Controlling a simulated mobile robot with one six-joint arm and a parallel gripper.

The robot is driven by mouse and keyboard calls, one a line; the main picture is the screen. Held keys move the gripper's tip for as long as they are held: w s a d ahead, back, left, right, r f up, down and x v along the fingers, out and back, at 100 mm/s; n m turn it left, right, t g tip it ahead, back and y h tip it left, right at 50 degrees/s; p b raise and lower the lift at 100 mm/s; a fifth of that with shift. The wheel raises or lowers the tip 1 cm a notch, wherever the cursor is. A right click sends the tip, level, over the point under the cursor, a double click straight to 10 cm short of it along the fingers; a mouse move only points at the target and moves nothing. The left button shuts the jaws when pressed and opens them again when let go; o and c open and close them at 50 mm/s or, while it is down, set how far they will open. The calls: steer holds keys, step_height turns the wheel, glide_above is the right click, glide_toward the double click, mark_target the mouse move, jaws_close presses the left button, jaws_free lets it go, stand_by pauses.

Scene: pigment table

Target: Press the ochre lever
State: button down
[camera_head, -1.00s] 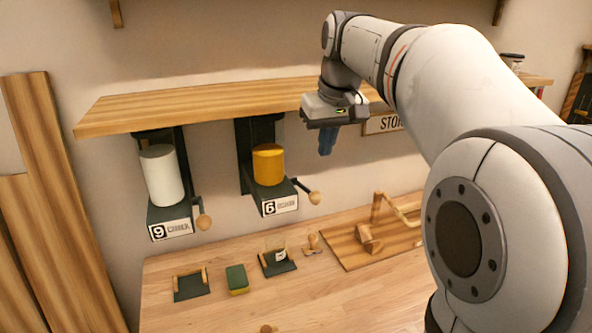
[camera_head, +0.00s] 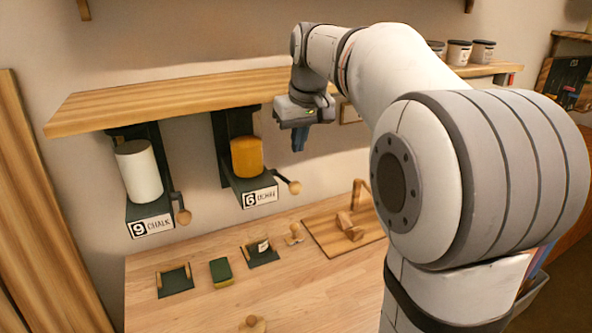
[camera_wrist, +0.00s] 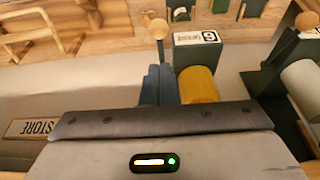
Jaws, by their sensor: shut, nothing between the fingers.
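The ochre dispenser holds a yellow cylinder (camera_head: 247,156) above a dark base with a label marked 6 (camera_head: 260,197), under the shelf. Its lever (camera_head: 288,184) sticks out to the right and ends in a round wooden knob. In the wrist view the knob (camera_wrist: 158,29) stands beyond the fingers, beside the label (camera_wrist: 196,38), with the yellow cylinder (camera_wrist: 199,86) right of the fingers. My gripper (camera_head: 298,148) points down, its blue fingers shut and empty. It is above the lever and apart from it; the wrist view shows the fingertips (camera_wrist: 160,70) too.
A chalk dispenser marked 9 (camera_head: 150,227) hangs at the left with its own lever (camera_head: 182,212). The wooden shelf (camera_head: 170,95) runs above both. On the bench (camera_head: 300,290) are a green-and-yellow sponge (camera_head: 221,272), a dark holder (camera_head: 262,254) and a wooden board (camera_head: 325,240).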

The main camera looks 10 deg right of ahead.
steer(key=p, duration=0.1)
glide_toward(298, 191)
steer(key=w+f, duration=0.2)
steer(key=f, duration=0.1)
steer(key=w+f, duration=0.1)
steer(key=shift+w+a+f, duration=0.35)
steer(key=shift+w+f, duration=0.05)
steer(key=shift+f, duration=0.15)
steer(key=f+b, duration=0.1)
steer(key=b, duration=0.2)
steer(key=s+f+t+b, duration=0.1)
steer(key=b, duration=0.2)
steer(key=f+t+b, duration=0.1)
steer(key=b, duration=0.2)
steer(key=shift+s+d+f, duration=0.15)
steer(key=shift+s+f, duration=0.05)
steer(key=shift+f, duration=0.15)
steer(key=shift+s+f+t+y+b, duration=0.15)
steer(key=shift+f+t+b, duration=0.55)
steer(key=shift+b, duration=1.3)
steer(key=shift+s+f+t+y+b, duration=0.3)
steer(key=shift+f+b, duration=0.65)
steer(key=shift+b, duration=1.1)
steer(key=shift+f+t+y+b, duration=0.1)
steer(key=shift+f+t+b, duration=0.6)
steer(key=shift+b, duration=1.3)
steer(key=shift+f, duration=0.25)
steer(key=shift+s+r, duration=0.1)
